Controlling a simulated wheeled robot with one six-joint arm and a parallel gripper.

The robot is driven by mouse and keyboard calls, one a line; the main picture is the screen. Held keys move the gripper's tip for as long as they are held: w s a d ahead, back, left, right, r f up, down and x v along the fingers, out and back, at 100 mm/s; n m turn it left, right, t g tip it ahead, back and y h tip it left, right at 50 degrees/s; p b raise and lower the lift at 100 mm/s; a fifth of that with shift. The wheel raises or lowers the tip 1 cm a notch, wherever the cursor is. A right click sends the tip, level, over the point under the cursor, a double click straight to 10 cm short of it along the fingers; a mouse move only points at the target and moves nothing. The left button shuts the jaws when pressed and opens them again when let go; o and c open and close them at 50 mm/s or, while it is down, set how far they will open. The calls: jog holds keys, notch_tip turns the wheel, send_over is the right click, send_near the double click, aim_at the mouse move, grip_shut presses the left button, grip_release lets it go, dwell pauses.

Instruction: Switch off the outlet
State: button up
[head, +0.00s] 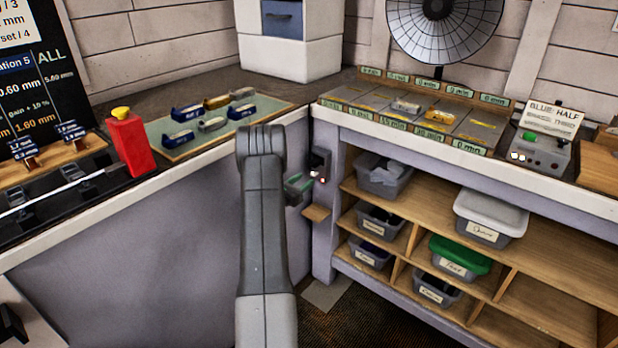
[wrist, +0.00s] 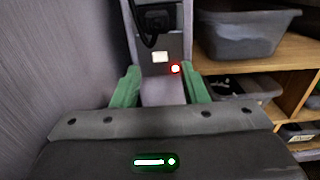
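The outlet (wrist: 154,47) is a dark plate on the grey post between the two benches. It has a white rocker or button (wrist: 160,57) and a lit red light (wrist: 175,69). A dark plug with a black cord sits at its top. In the head view the outlet (head: 318,166) shows just right of my arm, with its red light on. My gripper (wrist: 160,88) is open and empty, its green fingers either side of the post's lower part in the wrist view. The gap to the outlet is hard to judge. In the head view my arm partly hides the gripper.
A small wooden ledge (head: 316,213) juts out below the outlet. Shelves with grey bins (head: 384,176) stand to the right. The left bench's grey side panel (head: 150,260) is close on the left. A red bottle (head: 130,145) stands on that bench.

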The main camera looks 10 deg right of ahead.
aim_at(312, 174)
jog(key=shift+x, duration=2.1)
jog(key=shift+c, duration=0.4)
grip_shut()
